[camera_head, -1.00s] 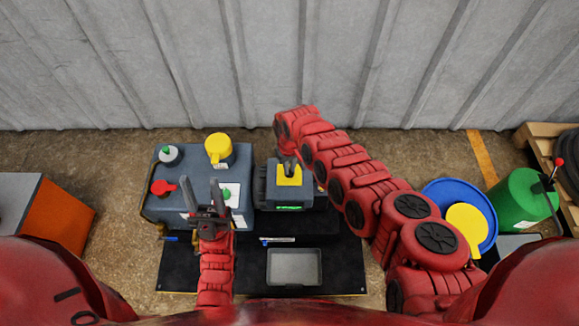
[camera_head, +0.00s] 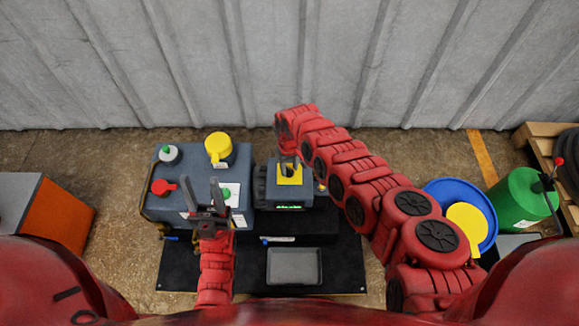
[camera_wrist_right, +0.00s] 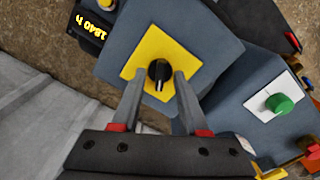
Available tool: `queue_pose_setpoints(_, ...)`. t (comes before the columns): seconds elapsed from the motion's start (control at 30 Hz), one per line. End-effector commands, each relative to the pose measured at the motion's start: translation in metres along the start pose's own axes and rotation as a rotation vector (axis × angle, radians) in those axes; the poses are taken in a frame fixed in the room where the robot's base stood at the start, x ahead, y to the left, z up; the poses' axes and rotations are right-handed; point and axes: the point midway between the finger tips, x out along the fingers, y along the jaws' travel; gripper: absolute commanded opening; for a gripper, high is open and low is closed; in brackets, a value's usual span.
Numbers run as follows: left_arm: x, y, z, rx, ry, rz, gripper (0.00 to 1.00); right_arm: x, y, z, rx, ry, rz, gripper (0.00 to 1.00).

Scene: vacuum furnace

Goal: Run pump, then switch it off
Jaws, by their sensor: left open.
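In the right wrist view a black rotary knob (camera_wrist_right: 159,71) sits in the middle of the yellow plate (camera_wrist_right: 185,52). My right gripper (camera_wrist_right: 158,82) is open, its fingertips apart beside the knob, with no visible grip on it. In the head view my right gripper (camera_head: 288,160) is over the back of the plate. My left gripper (camera_head: 205,192) is open and empty above the front of the larger grey unit (camera_head: 195,180).
The larger unit carries yellow (camera_head: 218,147), red (camera_head: 161,187) and green (camera_head: 225,193) controls. A grey tray (camera_head: 294,266) lies on the black mat (camera_head: 345,265). An orange box (camera_head: 60,215) stands left; a blue drum (camera_head: 480,195) and green cylinder (camera_head: 523,200) stand right. A corrugated wall closes the back.

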Motion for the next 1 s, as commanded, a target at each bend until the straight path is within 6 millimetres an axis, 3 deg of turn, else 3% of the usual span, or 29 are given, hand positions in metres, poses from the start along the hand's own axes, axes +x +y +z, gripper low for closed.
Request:
queue_pose_setpoints(0.27,0.007,0.0,-0.001,0.0,0.0,0.0,0.5,-0.011,0.001,-0.001,0.002,0.001,-0.001,0.44)
queue_pose_setpoints(0.5,0.033,-0.002,-0.005,0.0,0.0,0.0,0.5,-0.065,0.003,0.0,0.002,0.001,0.002,0.44)
queue_pose_setpoints(0.8,0.043,-0.002,-0.007,0.0,0.0,0.0,0.5,-0.137,0.002,-0.001,0.001,0.003,0.003,0.44)
queue_pose_setpoints(1.0,0.046,-0.002,-0.008,0.0,0.0,0.0,0.5,-0.166,0.001,-0.001,0.001,0.003,0.001,0.44)
